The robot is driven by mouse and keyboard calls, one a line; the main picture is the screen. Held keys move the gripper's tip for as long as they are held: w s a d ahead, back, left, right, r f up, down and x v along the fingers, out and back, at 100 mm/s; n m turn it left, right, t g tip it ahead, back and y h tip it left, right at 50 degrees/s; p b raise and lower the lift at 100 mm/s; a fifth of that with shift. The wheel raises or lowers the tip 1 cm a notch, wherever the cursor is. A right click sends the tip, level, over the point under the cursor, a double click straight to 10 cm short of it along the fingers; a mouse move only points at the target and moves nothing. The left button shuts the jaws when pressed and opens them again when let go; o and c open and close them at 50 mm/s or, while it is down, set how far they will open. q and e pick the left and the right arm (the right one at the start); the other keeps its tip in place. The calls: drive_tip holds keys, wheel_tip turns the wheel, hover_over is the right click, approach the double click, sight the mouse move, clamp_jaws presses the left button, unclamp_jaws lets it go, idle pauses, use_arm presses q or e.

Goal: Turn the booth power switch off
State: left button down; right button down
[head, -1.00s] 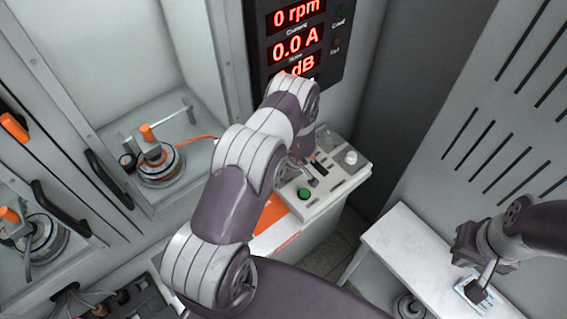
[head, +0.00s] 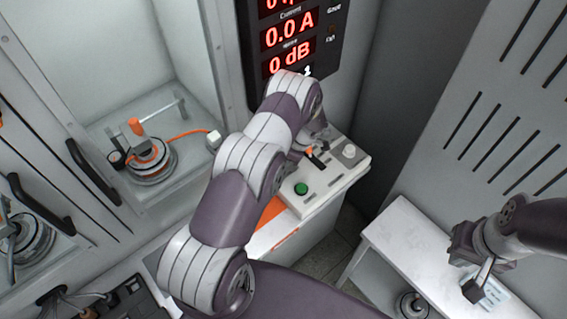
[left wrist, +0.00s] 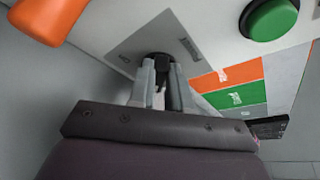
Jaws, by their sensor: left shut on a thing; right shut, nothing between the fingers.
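A pale control panel (head: 336,178) with a green button (head: 301,188) and an orange-tipped handle (head: 309,152) stands below the display. In the left wrist view, my left gripper (left wrist: 161,88) is shut on a small black switch lever (left wrist: 162,66) at a grey labelled plate (left wrist: 128,48). The plate lies between the orange handle (left wrist: 50,18) and the green button (left wrist: 272,17); its lettering is too small to read. In the head view my left arm hides much of the left gripper. My right gripper (head: 478,285) is shut and empty at the white bench.
A dark display (head: 290,38) with red readings, including 0.0 A and 0 dB, hangs behind the panel. A white bench (head: 400,250) stands at right, with a small pale plate (head: 495,290) by my right gripper. A motor fixture (head: 150,155) sits in the left bay.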

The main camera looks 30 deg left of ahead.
use_arm(q)
drive_tip(key=shift+w+r+n+b, duration=0.1)
drive_tip(key=shift+w+n+b, duration=0.1)
drive_tip(key=shift+n+b, duration=0.15)
idle(0.3)
drive_tip(key=c, duration=1.1)
unclamp_jaws()
drive_tip(key=shift+s, duration=0.1)
drive_tip(key=shift+o, duration=0.2)
drive_tip(key=b+v, duration=0.2)
drive_tip(key=v, duration=1)
drive_tip(key=shift+w+r, duration=0.3)
